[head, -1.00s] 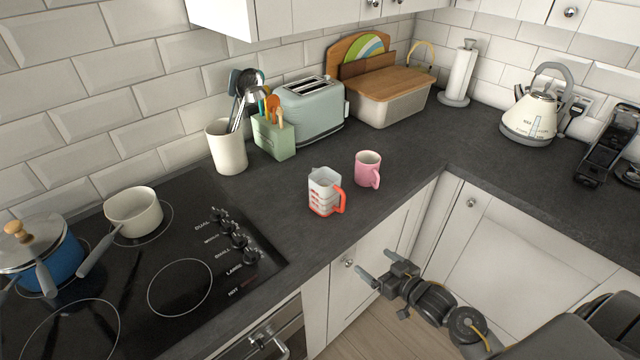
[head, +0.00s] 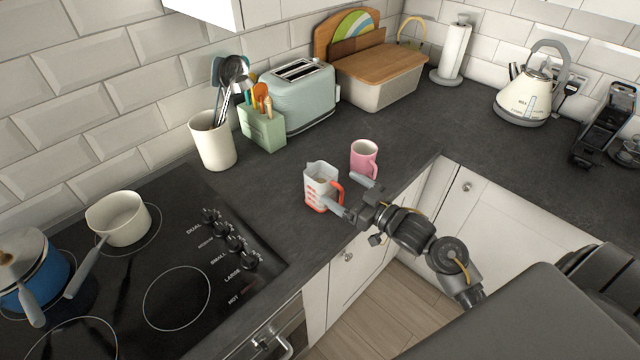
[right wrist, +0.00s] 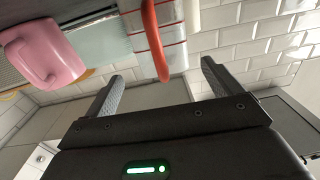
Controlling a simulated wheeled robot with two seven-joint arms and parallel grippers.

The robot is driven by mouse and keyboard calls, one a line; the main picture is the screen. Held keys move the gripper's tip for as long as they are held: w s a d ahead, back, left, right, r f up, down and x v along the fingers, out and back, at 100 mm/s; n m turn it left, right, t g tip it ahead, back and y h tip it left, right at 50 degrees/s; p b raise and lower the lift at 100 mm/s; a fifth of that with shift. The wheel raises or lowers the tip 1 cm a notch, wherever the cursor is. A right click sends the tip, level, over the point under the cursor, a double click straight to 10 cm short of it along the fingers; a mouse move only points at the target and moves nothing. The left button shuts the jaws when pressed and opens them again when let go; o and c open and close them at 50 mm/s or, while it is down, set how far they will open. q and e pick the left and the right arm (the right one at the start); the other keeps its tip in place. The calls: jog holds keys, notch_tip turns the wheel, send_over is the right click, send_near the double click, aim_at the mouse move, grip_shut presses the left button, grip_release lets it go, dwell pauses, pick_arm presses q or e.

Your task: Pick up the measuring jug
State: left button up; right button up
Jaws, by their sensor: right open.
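The measuring jug (head: 316,186), clear-white with red markings and a red-orange handle, stands upright on the dark worktop near its front edge. My right gripper (head: 347,193) is open at the jug's handle side, its fingers pointing towards it. In the right wrist view the jug (right wrist: 174,32) and its handle appear ahead of the gap between the open fingers (right wrist: 160,76). Nothing is held. In the head view one finger overlaps the jug's lower right side; I cannot tell whether it touches. My left gripper is not in view.
A pink mug (head: 364,160) stands close behind the right gripper's fingers; it also shows in the right wrist view (right wrist: 45,52). The hob (head: 140,270) with pans lies left. A toaster (head: 297,95), utensil pot (head: 213,142) and bread bin (head: 378,80) stand along the wall.

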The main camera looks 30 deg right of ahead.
aim_at(332, 182)
jog(key=shift+a+r, duration=0.1)
jog(key=p+x, duration=0.2)
jog(key=x, duration=0.2)
jog(key=shift+w+a+r, duration=0.15)
jog(key=shift+w+a, duration=0.05)
jog(key=shift+a, duration=0.05)
jog(key=shift+w+a, duration=0.15)
jog(key=shift+w, duration=0.2)
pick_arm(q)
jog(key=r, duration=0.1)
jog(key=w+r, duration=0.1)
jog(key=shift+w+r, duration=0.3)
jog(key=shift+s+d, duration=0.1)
pick_arm(e)
jog(key=shift+s, duration=0.1)
jog(key=shift+c, duration=0.9)
jog(key=c, duration=1)
